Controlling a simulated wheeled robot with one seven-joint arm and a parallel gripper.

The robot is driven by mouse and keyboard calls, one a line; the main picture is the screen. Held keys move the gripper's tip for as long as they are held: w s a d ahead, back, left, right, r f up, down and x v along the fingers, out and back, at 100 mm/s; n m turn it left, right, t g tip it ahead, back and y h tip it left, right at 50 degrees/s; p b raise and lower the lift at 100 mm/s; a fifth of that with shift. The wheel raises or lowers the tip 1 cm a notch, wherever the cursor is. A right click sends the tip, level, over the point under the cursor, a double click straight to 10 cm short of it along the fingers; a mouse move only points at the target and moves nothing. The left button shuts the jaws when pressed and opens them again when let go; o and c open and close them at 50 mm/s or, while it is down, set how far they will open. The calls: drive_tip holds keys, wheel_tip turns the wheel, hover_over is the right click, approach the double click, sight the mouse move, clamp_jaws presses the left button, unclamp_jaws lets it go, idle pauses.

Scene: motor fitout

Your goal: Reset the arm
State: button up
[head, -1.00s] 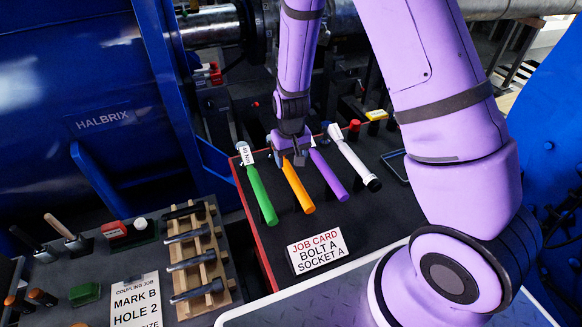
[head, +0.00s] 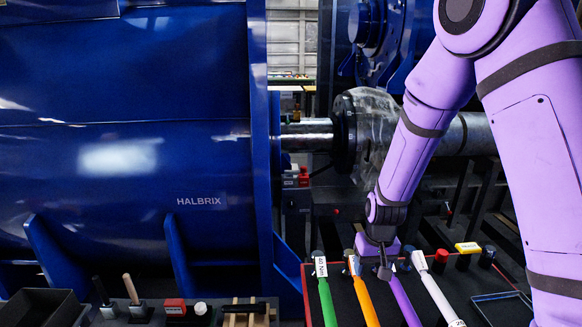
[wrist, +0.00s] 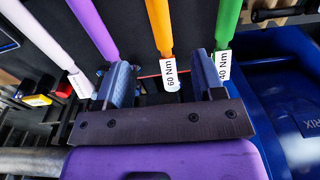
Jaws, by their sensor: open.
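My gripper (head: 382,262) hangs from my purple arm over the far end of the dark tool tray (head: 345,300). In the wrist view my gripper (wrist: 165,85) is open, with two blue-grey fingers apart and the orange handle (wrist: 160,25) showing between and beyond them. The orange handle has a 60 Nm tag (wrist: 169,72). A green handle (head: 327,300) with a 40 Nm tag lies to its left in the head view. A purple handle (head: 404,302) and a white handle (head: 438,300) lie to its right. I cannot tell whether the fingers touch anything.
A large blue HALBRIX housing (head: 120,170) fills the left. A metal shaft (head: 305,135) and coupling stand behind my arm. Red (head: 440,257) and yellow (head: 468,247) items sit at the tray's far right. A black bin (head: 40,308) stands at lower left.

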drive_tip(key=s+d+r+t+y, duration=0.15)
drive_tip(key=s+r, duration=0.25)
drive_tip(key=r, duration=0.6)
drive_tip(key=s+d+r+t+h, duration=0.15)
drive_tip(key=s+r, duration=0.25)
drive_tip(key=r, duration=0.7)
drive_tip(key=s+d+r, duration=0.2)
drive_tip(key=s+r, duration=0.3)
drive_tip(key=s, duration=0.3)
drive_tip(key=s+d+r+t, duration=0.1)
drive_tip(key=s+r, duration=0.5)
drive_tip(key=s, duration=0.2)
drive_tip(key=shift+s+d+t, duration=0.3)
drive_tip(key=shift+d, duration=0.1)
drive_tip(key=shift+r, duration=0.1)
